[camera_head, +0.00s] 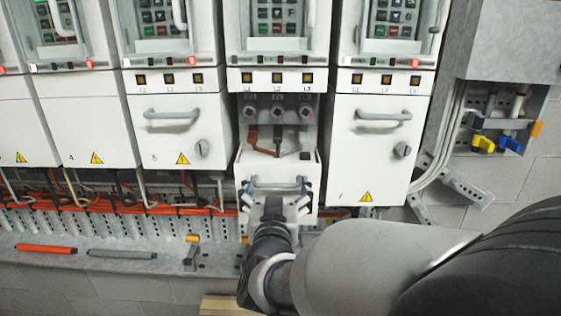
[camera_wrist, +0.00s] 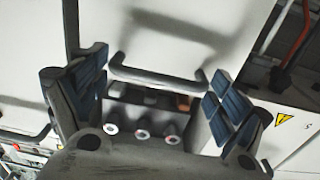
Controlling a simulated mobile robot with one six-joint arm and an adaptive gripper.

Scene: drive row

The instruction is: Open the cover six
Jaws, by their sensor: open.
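Cover six (camera_head: 308,172) is the white front in the middle of the row. It stands lowered and tipped outward, so several terminals (camera_head: 277,112) and cable ends show above it. Its grey bar handle (camera_head: 278,184) faces me. My gripper (camera_head: 277,195) is at this handle, with its blue-padded fingers open and spread to either side. In the wrist view the handle (camera_wrist: 158,77) crosses between the open fingers (camera_wrist: 153,92), and the cover's white face (camera_wrist: 165,35) fills the top. I cannot tell whether a finger touches the handle. My arm hides the cover's lower part.
Closed cover five (camera_head: 175,135) is on the left and another closed cover (camera_head: 372,150) on the right, each with a handle and knob. A ledge (camera_head: 120,268) below holds an orange tool (camera_head: 46,249) and a grey tool (camera_head: 122,254). Grey conduits are at right.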

